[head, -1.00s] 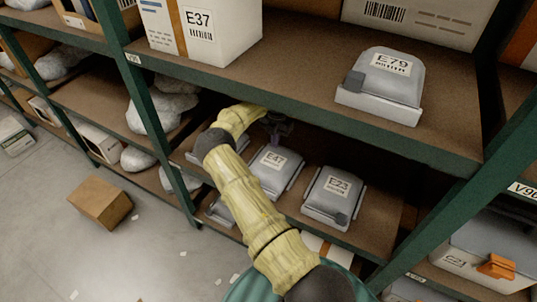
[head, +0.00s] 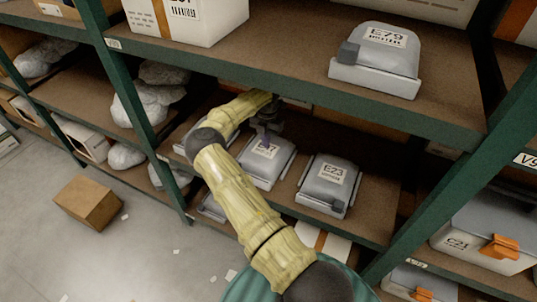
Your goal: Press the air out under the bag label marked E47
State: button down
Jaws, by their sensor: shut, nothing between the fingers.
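The grey bag marked E47 in the earlier frame (head: 262,171) lies in a light tray on the lower shelf. Its white label (head: 262,153) is partly hidden by my gripper (head: 266,143), so its print cannot be read now. My gripper is shut and empty, with its fingers pointing down over the label. I cannot tell whether the fingertips touch it. My yellow-sleeved arm reaches in from the lower right and passes left of the bag.
A bag labelled E23 (head: 328,185) sits to the right on the same shelf. The upper shelf (head: 290,75) hangs close above my gripper and carries a bag marked E79 (head: 381,55). A green post (head: 147,120) stands to the left. A cardboard box (head: 88,202) lies on the floor.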

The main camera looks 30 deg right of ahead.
jog(key=shift+a+f, duration=0.1)
jog(key=shift+f, duration=0.6)
